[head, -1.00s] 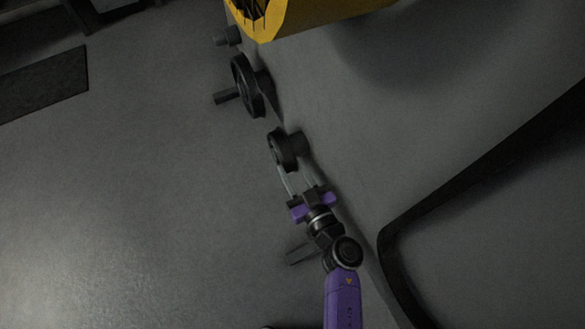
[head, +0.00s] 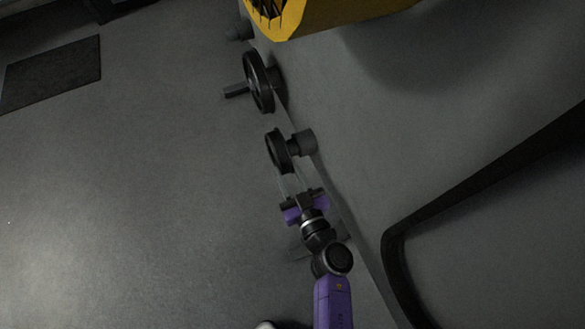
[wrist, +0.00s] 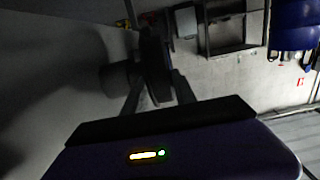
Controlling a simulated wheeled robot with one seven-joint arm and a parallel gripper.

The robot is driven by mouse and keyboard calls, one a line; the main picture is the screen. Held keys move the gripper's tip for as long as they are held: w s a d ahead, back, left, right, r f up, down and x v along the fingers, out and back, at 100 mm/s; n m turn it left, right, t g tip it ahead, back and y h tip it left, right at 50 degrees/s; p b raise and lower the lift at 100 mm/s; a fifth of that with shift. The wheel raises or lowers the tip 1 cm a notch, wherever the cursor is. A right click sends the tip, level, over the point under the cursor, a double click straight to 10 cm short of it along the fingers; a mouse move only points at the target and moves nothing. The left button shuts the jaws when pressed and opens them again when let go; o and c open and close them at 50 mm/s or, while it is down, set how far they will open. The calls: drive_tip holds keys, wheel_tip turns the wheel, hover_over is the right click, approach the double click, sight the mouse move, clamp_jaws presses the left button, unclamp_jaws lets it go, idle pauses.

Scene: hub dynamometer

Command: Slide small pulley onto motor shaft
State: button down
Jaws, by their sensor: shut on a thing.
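The small pulley (head: 277,150) is a dark grooved disc. My gripper (head: 283,172) is shut on its lower rim from below. The pulley stands on edge just left of a dark grey cylinder on the wall, which looks like the motor (head: 305,142). A short hub or shaft shows between them; I cannot tell whether the pulley is on the shaft or only in line with it. In the wrist view the pulley (wrist: 155,60) stands above the fingers, with the motor (wrist: 115,76) to its left. The pulley hides the shaft there.
A larger black wheel (head: 259,82) with a stub sits further up the grey wall. A yellow housing (head: 330,14) is at the top. A black bent bar (head: 480,185) is at the right. The floor on the left is open, with a dark mat (head: 52,73).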

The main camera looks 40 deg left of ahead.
drive_tip(key=shift+s+a+r, duration=0.1)
drive_tip(key=shift+s+a, duration=0.3)
drive_tip(key=shift+s, duration=0.5)
drive_tip(key=shift+s+a+f, duration=0.1)
drive_tip(key=shift+s+a, duration=0.25)
drive_tip(key=shift+s, duration=0.5)
drive_tip(key=shift+s+a+r, duration=0.1)
drive_tip(key=shift+s+a, duration=0.3)
drive_tip(key=shift+s, duration=0.5)
drive_tip(key=shift+s+a+b, duration=0.3)
drive_tip(key=shift+s+a, duration=0.1)
drive_tip(key=shift+s, duration=0.5)
drive_tip(key=shift+s+a+b, duration=0.3)
drive_tip(key=shift+s+a, duration=0.05)
drive_tip(key=shift+s, duration=0.6)
drive_tip(key=shift+s+a+b, duration=0.3)
drive_tip(key=shift+s+a, duration=0.1)
drive_tip(key=shift+s, duration=0.5)
drive_tip(key=shift+s, duration=0.1)
drive_tip(key=s+a+b, duration=0.5)
drive_tip(key=s+b, duration=0.4)
drive_tip(key=s, duration=0.3)
drive_tip(key=shift+s+a, duration=0.15)
drive_tip(key=shift+s, duration=0.25)
